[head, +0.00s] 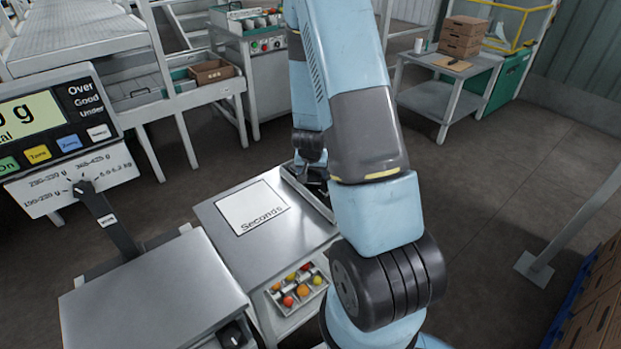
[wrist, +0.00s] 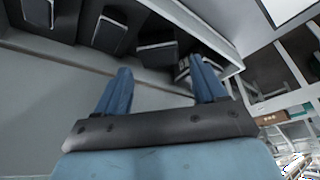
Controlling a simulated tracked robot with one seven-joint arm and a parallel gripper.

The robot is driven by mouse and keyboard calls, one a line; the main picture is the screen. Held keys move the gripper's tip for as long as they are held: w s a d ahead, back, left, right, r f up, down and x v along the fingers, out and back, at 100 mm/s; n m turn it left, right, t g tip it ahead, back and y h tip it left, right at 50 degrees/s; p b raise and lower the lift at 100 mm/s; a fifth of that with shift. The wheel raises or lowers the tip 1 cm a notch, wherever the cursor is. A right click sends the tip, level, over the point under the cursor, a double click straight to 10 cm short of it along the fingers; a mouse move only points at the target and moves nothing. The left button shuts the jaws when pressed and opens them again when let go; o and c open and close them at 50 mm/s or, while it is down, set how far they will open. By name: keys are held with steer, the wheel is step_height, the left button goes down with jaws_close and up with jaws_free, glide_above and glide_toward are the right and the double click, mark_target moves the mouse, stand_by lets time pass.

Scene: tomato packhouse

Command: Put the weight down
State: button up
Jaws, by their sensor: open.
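In the wrist view, my gripper (wrist: 160,66) is open, its two blue fingers wide apart with nothing held between them. Several dark block-shaped weights stand in a row in a grey metal tray (wrist: 30,47). One weight (wrist: 156,50) lies beyond the gap between the fingertips. Another block with a pale marked face (wrist: 184,70) is close beside the right fingertip; I cannot tell whether they touch. In the head view, the tray (head: 309,198) is at the bench's far right edge, mostly hidden behind my arm. My fingers are not clearly seen there.
A bench (head: 215,215) carries a white plate marked "Seconds" (head: 252,208). A scale display (head: 50,110) and steel weighing platform (head: 150,300) stand at left. A small tray of tomatoes (head: 275,297) is on the lower shelf.

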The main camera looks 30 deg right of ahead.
steer(key=s+a+r+n+t+y, duration=0.1)
steer(key=s+a+r, duration=0.15)
steer(key=r, duration=0.55)
steer(key=s+a+r+n+y, duration=0.15)
steer(key=a+r, duration=0.25)
steer(key=r, duration=0.4)
steer(key=s+a+r+n+t+y, duration=0.1)
steer(key=s+a+r, duration=0.15)
steer(key=r, duration=0.55)
steer(key=s+a+r+n+h, duration=0.1)
steer(key=s+a+r+n, duration=0.2)
steer(key=s+r, duration=1.2)
steer(key=s+a, duration=0.1)
steer(key=s, duration=0.3)
steer(key=shift+r, duration=0.3)
steer(key=shift+s+a, duration=0.1)
steer(key=shift+c, duration=0.3)
